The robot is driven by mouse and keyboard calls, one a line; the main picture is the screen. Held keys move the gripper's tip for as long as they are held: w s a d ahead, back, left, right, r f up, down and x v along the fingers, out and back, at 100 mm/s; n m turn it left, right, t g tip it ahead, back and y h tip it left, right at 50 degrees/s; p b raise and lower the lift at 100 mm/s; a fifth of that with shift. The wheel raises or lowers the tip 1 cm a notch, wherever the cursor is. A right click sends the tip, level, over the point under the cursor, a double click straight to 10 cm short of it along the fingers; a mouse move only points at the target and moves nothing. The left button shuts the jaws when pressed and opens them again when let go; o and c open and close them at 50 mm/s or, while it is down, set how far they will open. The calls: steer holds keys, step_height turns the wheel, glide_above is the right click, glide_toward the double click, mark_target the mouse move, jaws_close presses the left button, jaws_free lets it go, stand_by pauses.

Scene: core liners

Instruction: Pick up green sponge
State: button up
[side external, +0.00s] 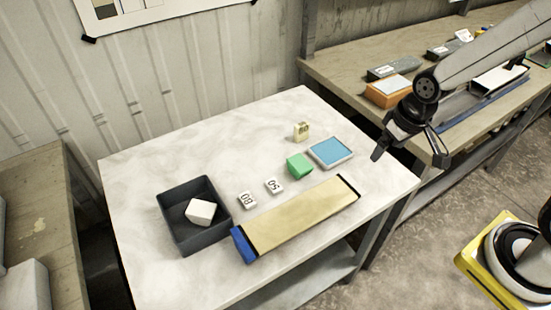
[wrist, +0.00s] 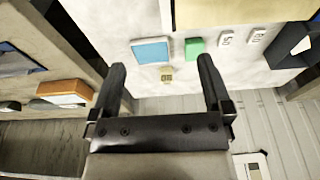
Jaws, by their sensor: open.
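The green sponge (side external: 299,165) is a small green block on the white table, just left of a blue-topped tray. In the wrist view the sponge (wrist: 194,47) shows at the top, beyond and between my fingertips. My gripper (side external: 405,148) is above the right end of the table, apart from the sponge and to its right. In the wrist view my gripper (wrist: 162,65) has its two fingers wide apart with nothing between them.
The blue-topped tray (side external: 331,152) and a beige numbered block (side external: 301,131) stand close to the sponge. A long tan core liner (side external: 300,218) lies in front. Numbered tags (side external: 274,186) and a dark bin (side external: 178,228) with a white block are left. The table's back left is clear.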

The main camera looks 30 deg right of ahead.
steer(key=w+a+f+g, duration=0.1)
steer(key=w+f, duration=0.1)
steer(key=w, duration=0.4)
steer(key=w+a+f, duration=0.2)
steer(key=w, duration=0.3)
steer(key=g, duration=0.1)
glide_above(299, 162)
steer(key=f, duration=0.7)
steer(key=shift+s+d+f, duration=0.2)
steer(key=shift+s+d, duration=0.1)
steer(key=shift+d, duration=0.1)
steer(key=shift+w+a+f, duration=0.25)
steer(key=shift+w+f, duration=0.15)
steer(key=shift+f, duration=0.1)
steer(key=shift+f, duration=0.15)
steer(key=shift+f, duration=1.15)
steer(key=shift+f, duration=0.1)
steer(key=shift+a+f, duration=0.1)
steer(key=shift+f, duration=2.4)
